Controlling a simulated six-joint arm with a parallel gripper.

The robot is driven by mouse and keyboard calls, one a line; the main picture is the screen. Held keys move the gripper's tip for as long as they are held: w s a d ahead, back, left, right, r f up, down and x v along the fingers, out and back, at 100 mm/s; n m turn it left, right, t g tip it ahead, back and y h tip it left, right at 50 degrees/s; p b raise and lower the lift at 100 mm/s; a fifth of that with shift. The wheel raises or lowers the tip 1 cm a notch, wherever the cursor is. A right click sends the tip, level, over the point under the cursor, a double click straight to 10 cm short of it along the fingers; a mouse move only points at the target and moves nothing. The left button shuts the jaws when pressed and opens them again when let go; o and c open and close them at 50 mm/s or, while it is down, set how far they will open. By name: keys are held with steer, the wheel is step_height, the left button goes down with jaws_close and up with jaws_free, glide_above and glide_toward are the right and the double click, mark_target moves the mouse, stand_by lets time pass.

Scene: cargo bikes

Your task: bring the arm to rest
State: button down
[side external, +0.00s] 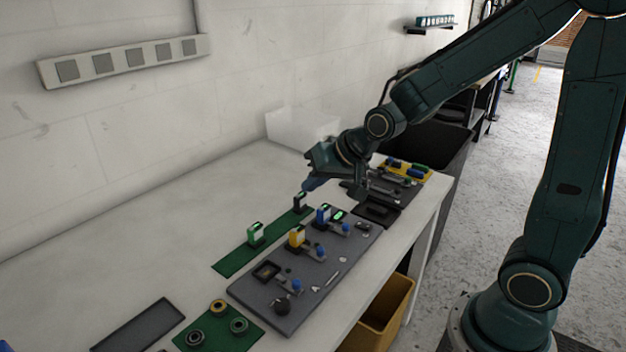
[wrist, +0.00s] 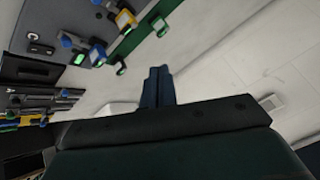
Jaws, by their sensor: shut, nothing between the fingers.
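My gripper (side external: 312,184) is over the far part of the white workbench in the side view. Its blue fingers are shut with nothing between them. In the wrist view the two fingers (wrist: 158,86) lie side by side against the pale bench and wall. The fingertips are near the far end of a green strip (side external: 234,262), close to a small dark block with a lit green face (side external: 299,201). I cannot tell the exact height between them.
A grey board (side external: 322,282) holds blue and yellow clamp-like parts. A green mat (side external: 216,338) with rings and an empty dark tray (side external: 138,326) are nearer. A tool tray (side external: 404,170) lies beyond. A yellow bin (side external: 384,312) stands below the bench edge. The bench's left side (side external: 130,255) is clear.

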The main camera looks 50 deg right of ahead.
steer(key=s+r+n+g, duration=0.1)
steer(key=s+r, duration=0.3)
steer(key=s, duration=0.7)
steer(key=s+r+n+g, duration=0.1)
steer(key=s+r+n, duration=0.3)
steer(key=s, duration=0.7)
steer(key=shift+a+r+g+h, duration=0.15)
steer(key=shift+a+g+h, duration=0.15)
steer(key=shift+h, duration=0.1)
